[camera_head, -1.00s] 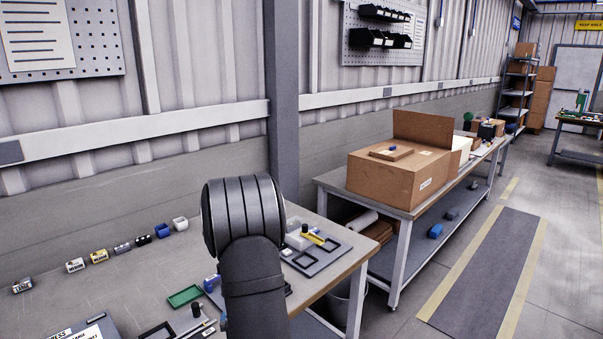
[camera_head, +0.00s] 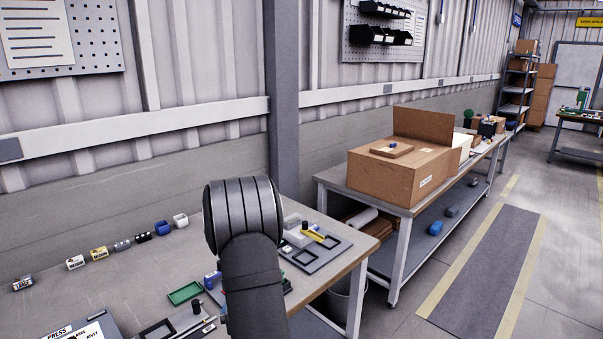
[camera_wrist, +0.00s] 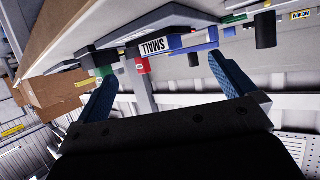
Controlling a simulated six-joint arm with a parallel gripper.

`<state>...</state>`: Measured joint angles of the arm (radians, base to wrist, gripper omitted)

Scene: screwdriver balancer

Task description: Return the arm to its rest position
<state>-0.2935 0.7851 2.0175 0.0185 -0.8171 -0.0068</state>
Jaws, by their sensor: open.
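My gripper (camera_wrist: 160,90) shows in the wrist view with its two blue-padded fingers wide apart and nothing between them. Beyond the fingers, the wrist view shows the bench top with a dark fixture and a label reading SMALL (camera_wrist: 153,47). In the head view, a thick dark link of my arm rises at the bottom centre over the workbench (camera_head: 130,270). My gripper itself is hidden or out of sight in the head view.
A green tray (camera_head: 185,293) and a grey tray with a yellow-handled tool (camera_head: 313,235) lie near my arm. A cardboard box (camera_head: 400,178) sits on the second bench at right.

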